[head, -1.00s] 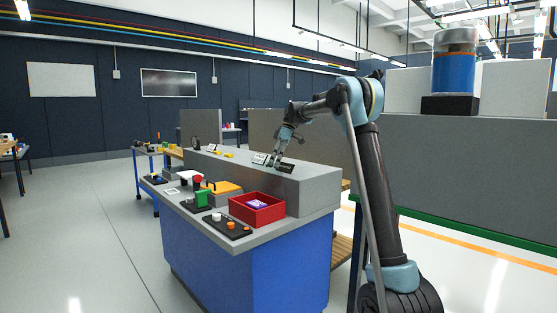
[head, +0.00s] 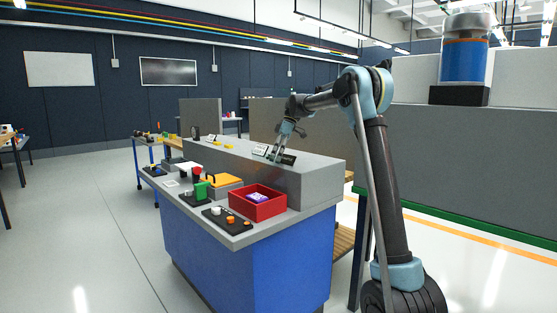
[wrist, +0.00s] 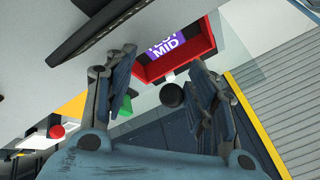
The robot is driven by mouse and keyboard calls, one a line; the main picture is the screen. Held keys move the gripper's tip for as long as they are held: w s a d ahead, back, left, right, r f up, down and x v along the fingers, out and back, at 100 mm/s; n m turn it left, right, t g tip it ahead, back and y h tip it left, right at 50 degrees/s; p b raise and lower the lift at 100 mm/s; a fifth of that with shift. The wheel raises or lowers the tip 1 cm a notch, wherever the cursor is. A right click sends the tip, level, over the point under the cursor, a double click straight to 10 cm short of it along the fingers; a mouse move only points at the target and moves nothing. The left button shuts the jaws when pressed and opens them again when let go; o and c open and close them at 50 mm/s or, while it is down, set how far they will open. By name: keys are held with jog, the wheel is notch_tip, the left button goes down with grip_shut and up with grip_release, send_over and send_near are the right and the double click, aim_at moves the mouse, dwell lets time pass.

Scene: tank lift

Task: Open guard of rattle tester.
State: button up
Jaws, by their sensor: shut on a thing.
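My gripper (head: 279,154) is low over the top of the raised grey block at the back of the blue bench, beside a small dark plate (head: 287,159) and a white label (head: 261,150). In the wrist view, a dark round knob (wrist: 171,95) shows between my two fingers, which stand apart around it. A pale see-through area near the knob may be the clear guard; its edges are hard to make out. My gripper is shut on what looks like this knob. The tester's body and the guard's hinge cannot be told apart in the head view.
A red tray (head: 283,209) holding a purple block (head: 258,197) stands on the bench's front shelf. Beside it are a black button panel (head: 226,220), a green block (head: 201,191) and a yellow-topped box (head: 222,182). Open floor (head: 95,220) lies to the left.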

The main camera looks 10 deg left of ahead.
jog(key=shift+s+a+r, duration=0.1)
jog(key=shift+a+r, duration=0.2)
jog(key=shift+a, duration=0.1)
jog(key=shift+d, duration=0.15)
jog(key=shift+w+d+r, duration=0.2)
jog(key=shift+w+r, duration=0.15)
jog(key=v, duration=1.1)
jog(key=shift+s, duration=0.15)
